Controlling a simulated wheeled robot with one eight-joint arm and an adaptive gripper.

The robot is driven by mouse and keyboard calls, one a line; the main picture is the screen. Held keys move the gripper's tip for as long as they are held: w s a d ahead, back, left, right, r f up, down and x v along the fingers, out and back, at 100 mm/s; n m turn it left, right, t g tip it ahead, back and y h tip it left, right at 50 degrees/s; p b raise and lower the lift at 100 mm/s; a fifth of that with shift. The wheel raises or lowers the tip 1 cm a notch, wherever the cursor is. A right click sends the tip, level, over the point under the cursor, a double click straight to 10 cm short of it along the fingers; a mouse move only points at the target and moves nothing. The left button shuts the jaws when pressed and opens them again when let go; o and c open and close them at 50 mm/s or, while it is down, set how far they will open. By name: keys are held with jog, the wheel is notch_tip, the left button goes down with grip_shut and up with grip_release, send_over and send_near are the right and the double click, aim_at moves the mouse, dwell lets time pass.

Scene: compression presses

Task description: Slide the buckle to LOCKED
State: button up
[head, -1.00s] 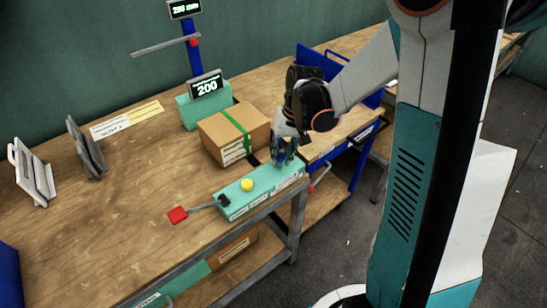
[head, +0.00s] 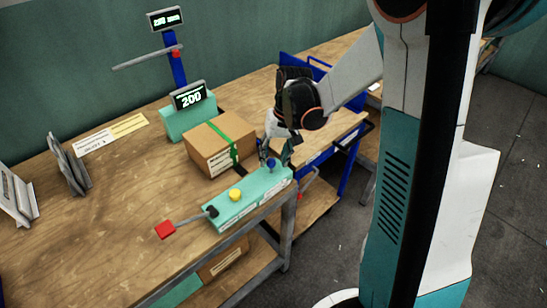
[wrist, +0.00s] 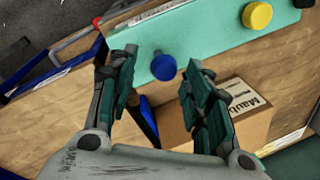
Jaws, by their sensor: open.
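A long teal press unit (head: 243,202) lies along the table's front edge. On its top are a blue round knob (head: 270,164) at the right end and a yellow button (head: 235,195) near the middle. My gripper (head: 276,160) is over the right end, by the blue knob. In the wrist view my gripper (wrist: 160,88) is open, and the blue knob (wrist: 163,67) shows between its fingers near their tips, with no clear contact. I cannot make out any LOCKED marking.
A cardboard box (head: 221,143) with a green strap stands just behind the unit. Behind it are a teal scale with a "200" display (head: 189,97) and a blue height post (head: 177,70). Grey stands (head: 67,165) are at the left. The table's middle left is clear.

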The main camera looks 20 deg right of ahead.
notch_tip(320, 180, up, 11)
jog(key=d, duration=0.2)
jog(key=shift+s+f, duration=0.2)
jog(key=shift+s, duration=0.15)
